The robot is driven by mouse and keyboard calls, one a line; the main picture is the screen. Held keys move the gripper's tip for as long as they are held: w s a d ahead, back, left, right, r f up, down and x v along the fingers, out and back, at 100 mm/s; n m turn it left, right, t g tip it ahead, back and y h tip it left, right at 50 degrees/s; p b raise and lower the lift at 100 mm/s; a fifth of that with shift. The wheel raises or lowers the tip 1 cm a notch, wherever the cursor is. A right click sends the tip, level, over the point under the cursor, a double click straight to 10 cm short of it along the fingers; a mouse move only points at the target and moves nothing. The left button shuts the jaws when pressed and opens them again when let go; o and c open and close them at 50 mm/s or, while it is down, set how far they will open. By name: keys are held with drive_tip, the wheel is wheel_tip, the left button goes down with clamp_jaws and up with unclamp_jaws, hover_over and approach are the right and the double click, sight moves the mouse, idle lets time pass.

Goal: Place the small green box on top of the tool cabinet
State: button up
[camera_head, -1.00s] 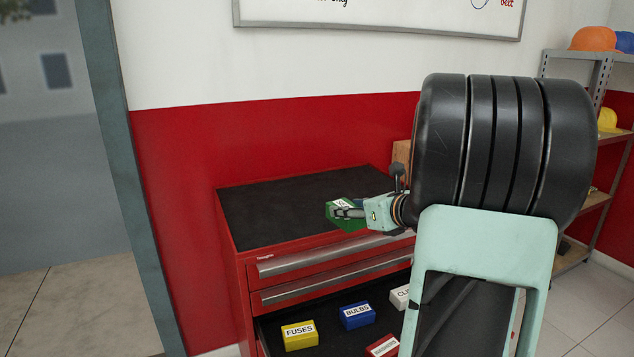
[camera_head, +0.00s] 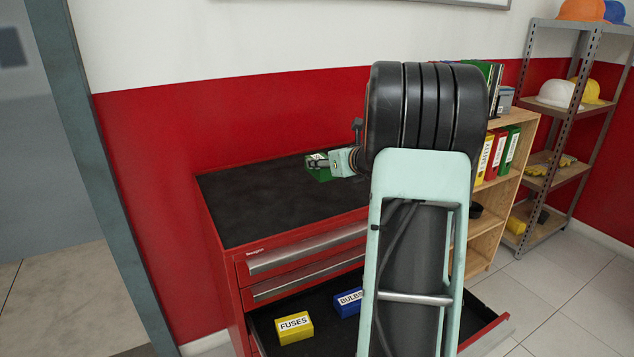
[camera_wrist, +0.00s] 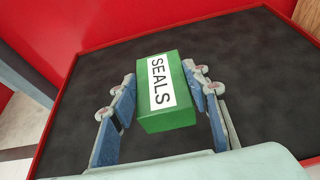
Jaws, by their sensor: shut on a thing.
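The small green box (camera_wrist: 168,95), labelled SEALS, sits between the two fingers of my gripper (camera_wrist: 160,98) in the wrist view. My gripper is shut on it. In the head view the green box (camera_head: 320,170) and my gripper (camera_head: 325,163) are over the rear part of the tool cabinet's black top (camera_head: 262,205). The cabinet is red with silver drawer handles. I cannot tell whether the box touches the top or hangs just above it. My own arm hides the right part of the cabinet.
A lower drawer (camera_head: 492,328) stands open, holding a yellow FUSES box (camera_head: 294,327) and a blue BULBS box (camera_head: 347,302). A wooden bookcase (camera_head: 487,225) with binders stands to the right, with a metal shelf (camera_head: 545,232) beyond. The cabinet top's left and front are clear.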

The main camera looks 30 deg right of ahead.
drive_tip(key=w+f, duration=0.2)
drive_tip(key=f, duration=0.1)
drive_tip(key=w+f, duration=0.1)
drive_tip(key=f, duration=0.1)
drive_tip(key=shift+w+d, duration=0.2)
drive_tip(key=shift+w, duration=0.2)
drive_tip(key=f, duration=0.1)
drive_tip(key=f+b, duration=0.1)
drive_tip(key=shift+w+f, duration=0.25)
drive_tip(key=shift+f, duration=0.5)
drive_tip(key=shift+f, duration=0.2)
drive_tip(key=o, duration=1.2)
drive_tip(key=shift+r, duration=0.15)
